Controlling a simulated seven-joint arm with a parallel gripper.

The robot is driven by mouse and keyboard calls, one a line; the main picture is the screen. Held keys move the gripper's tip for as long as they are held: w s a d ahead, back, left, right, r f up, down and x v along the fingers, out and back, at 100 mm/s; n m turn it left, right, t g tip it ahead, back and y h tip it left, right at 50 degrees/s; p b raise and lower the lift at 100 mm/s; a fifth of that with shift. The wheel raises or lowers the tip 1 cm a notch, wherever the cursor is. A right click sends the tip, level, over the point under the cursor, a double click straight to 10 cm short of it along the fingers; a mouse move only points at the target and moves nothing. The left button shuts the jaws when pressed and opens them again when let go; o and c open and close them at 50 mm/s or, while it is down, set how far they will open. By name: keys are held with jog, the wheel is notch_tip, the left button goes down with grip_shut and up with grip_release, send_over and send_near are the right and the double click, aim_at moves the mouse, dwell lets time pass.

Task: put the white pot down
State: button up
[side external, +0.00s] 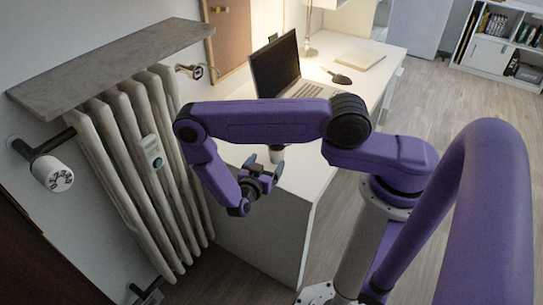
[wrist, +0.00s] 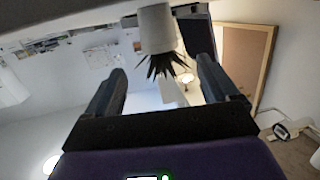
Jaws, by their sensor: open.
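The white pot (wrist: 158,30) with a dark spiky plant shows at the top of the wrist view, where the picture is upside down. Its base meets the pale desk surface along the top edge. In the side view a small pot (side external: 277,156) shows on the near end of the white desk (side external: 305,180), partly hidden by my gripper. My gripper (side external: 265,168) is open beside it, at the desk's near edge. In the wrist view the fingers of my gripper (wrist: 165,82) are wide apart with nothing held, and the pot is beyond their tips.
An open laptop (side external: 278,68), a dark mouse-like object (side external: 340,78) and a notebook (side external: 360,57) lie further back on the desk. A white radiator (side external: 135,150) under a grey shelf (side external: 110,70) stands close on the left. A lamp (side external: 309,45) stands at the back.

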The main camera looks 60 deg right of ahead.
jog(key=w+a+r+n+t+y, duration=0.2)
jog(key=w+a+n+t+y, duration=0.2)
jog(key=w+a+y, duration=0.8)
jog(key=s+a+r+n+g+y, duration=0.1)
jog(key=s+a+r+n+y, duration=0.3)
jog(key=a, duration=0.4)
jog(key=s+a+r+n+g+y, duration=0.1)
jog(key=s+a+r+n+y, duration=0.2)
jog(key=s+a+r+n, duration=0.25)
jog(key=s+r+n+g+y, duration=0.1)
jog(key=s+r+n+g, duration=0.3)
jog(key=s+r+n, duration=0.5)
jog(key=s+d+r+n+h, duration=0.1)
jog(key=s+d+r+n, duration=0.2)
jog(key=s+d, duration=0.4)
jog(key=s+d+r+n+h, duration=0.2)
jog(key=s+d+r+n, duration=0.1)
jog(key=s+d, duration=0.3)
jog(key=shift+s+d+r+g+h, duration=0.3)
jog(key=shift+s+d+g, duration=0.1)
jog(key=shift+d, duration=0.55)
